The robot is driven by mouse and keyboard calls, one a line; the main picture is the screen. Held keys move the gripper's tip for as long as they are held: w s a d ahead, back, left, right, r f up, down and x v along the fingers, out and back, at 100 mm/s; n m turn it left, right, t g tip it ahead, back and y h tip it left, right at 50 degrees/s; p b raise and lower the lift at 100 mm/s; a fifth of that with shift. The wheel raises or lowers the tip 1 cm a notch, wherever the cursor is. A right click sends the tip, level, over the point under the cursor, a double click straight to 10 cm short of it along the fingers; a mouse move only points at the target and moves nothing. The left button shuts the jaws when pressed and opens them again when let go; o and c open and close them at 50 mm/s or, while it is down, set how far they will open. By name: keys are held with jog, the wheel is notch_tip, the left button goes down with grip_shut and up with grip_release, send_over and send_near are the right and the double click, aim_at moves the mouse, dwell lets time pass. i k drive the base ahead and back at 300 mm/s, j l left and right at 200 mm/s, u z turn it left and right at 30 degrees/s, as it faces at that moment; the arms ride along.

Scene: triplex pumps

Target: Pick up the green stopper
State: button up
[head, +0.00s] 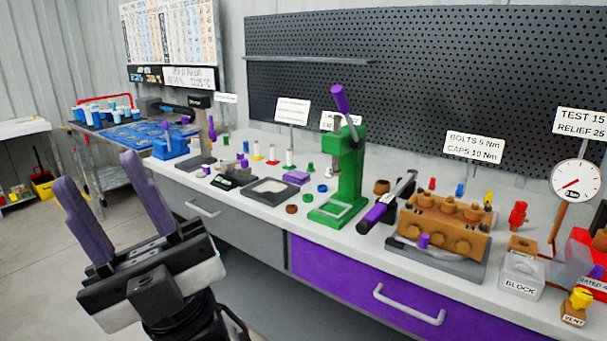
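Several small green pieces stand on the grey bench top, and I cannot tell for sure which is the green stopper. One small green piece (308,198) is just left of the green press base.
The tall green press (348,180) stands mid-bench. A brown pump block (442,222), a torque wrench (385,205) and a clear block box (521,272) stand to its right. A grey tray (268,191) lies left. A purple drawer (350,275) with a protruding handle is below.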

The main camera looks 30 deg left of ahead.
aim_at(310, 169)
jog(key=k+j+u, duration=0.15)
jog(key=j, duration=0.55)
jog(key=j+u, duration=0.2)
jog(key=j, duration=0.5)
jog(key=k, duration=0.05)
